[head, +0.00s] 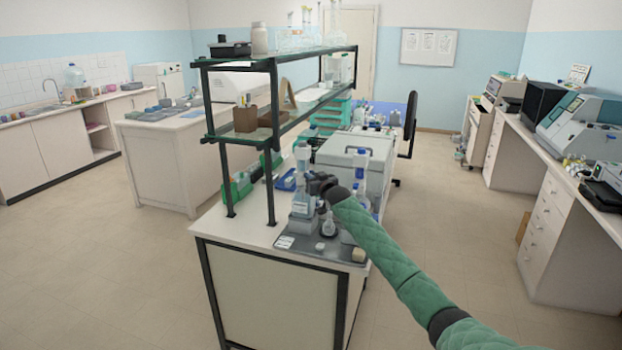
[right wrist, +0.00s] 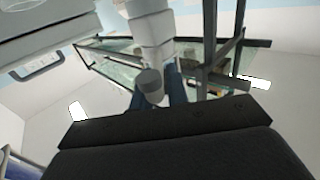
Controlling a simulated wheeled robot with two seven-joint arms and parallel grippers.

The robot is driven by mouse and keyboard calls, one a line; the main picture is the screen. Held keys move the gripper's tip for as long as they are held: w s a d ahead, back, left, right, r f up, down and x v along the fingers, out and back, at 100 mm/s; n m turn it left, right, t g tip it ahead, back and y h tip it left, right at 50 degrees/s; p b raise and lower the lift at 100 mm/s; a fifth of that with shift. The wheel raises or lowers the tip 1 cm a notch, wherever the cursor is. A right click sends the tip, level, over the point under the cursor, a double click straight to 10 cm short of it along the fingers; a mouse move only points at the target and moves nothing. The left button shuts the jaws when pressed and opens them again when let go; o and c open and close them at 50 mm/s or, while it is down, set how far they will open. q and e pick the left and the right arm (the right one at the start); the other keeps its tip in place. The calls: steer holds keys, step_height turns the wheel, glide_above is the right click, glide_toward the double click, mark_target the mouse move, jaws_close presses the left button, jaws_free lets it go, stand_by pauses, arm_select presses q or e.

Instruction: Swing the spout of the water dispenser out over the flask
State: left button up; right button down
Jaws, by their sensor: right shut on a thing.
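The water dispenser (head: 302,160) stands upright on the near end of the bench, a pale column with a grey-white body. My right gripper (head: 318,187) reaches in from the right beside it and is shut on a part that it mostly hides, apparently the spout. In the right wrist view, a white column with a grey round-ended part (right wrist: 150,82) shows just beyond the dark gripper body. A small clear flask (head: 328,228) stands below the gripper on a grey tray (head: 345,253). Whether the spout lies over the flask cannot be told. My left gripper is not in view.
Other bottles stand close around the gripper, and a large white box-shaped device (head: 352,150) is behind it. A glass-shelved rack (head: 268,62) rises at the left of the bench.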

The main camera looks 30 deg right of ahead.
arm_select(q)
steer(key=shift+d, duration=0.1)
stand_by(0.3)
arm_select(e)
steer(key=c, duration=1.4)
jaws_free()
steer(key=shift+o, duration=0.2)
steer(key=shift+s+f, duration=0.1)
steer(key=shift+s, duration=0.15)
steer(key=shift+s+b, duration=0.35)
steer(key=shift+b, duration=0.1)
arm_select(q)
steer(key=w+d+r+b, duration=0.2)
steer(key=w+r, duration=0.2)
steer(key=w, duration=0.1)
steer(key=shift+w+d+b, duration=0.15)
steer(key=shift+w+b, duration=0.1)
steer(key=shift+b, duration=0.1)
arm_select(e)
steer(key=s, duration=0.6)
steer(key=shift+s+a, duration=0.2)
steer(key=shift+s, duration=0.05)
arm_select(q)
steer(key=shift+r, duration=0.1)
